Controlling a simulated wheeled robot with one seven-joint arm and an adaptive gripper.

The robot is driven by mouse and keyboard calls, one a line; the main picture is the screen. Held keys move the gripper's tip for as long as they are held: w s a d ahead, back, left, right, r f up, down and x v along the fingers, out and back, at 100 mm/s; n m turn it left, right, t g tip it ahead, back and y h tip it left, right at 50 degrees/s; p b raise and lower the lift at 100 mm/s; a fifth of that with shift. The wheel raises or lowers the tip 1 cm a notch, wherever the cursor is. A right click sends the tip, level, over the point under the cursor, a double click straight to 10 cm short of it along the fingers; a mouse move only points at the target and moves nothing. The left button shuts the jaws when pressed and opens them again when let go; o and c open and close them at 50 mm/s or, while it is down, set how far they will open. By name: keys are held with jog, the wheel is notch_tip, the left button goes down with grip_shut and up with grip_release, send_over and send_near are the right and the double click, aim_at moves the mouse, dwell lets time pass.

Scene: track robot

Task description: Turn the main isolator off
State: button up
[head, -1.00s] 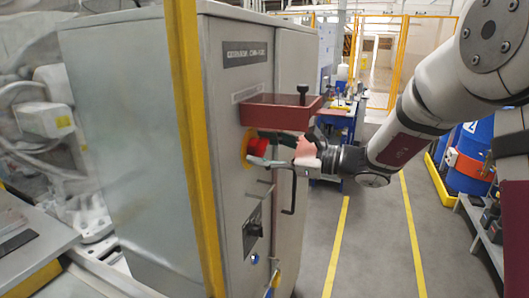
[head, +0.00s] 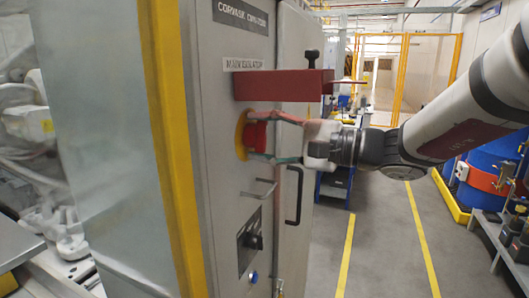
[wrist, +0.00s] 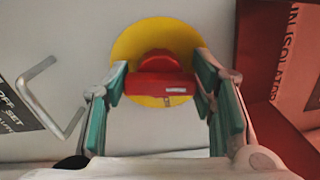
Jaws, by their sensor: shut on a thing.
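The main isolator is a red knob (head: 256,135) on a round yellow plate (head: 240,132), on the grey cabinet's front under the "MAIN ISOLATOR" label (head: 243,64). My gripper (head: 273,137) reaches it from the right, one finger above the knob and one below. It is shut on the knob. In the wrist view the red knob (wrist: 160,88) lies between the green finger pads, in front of the yellow plate (wrist: 150,38). Its bar runs from one pad towards the other there. The knob's position marks cannot be read.
A dark red box-like ledge (head: 280,86) juts out just above my gripper. A bent metal handle (head: 262,190), a black door handle (head: 293,195) and a black switch (head: 250,242) are below. A yellow post (head: 172,150) stands left.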

jog(key=shift+f+n+b, duration=0.2)
jog(key=shift+n+b, duration=0.7)
jog(key=shift+b, duration=0.45)
jog(key=o, duration=0.8)
jog(key=shift+r, duration=0.1)
jog(key=shift+o, duration=0.2)
jog(key=v, duration=1.2)
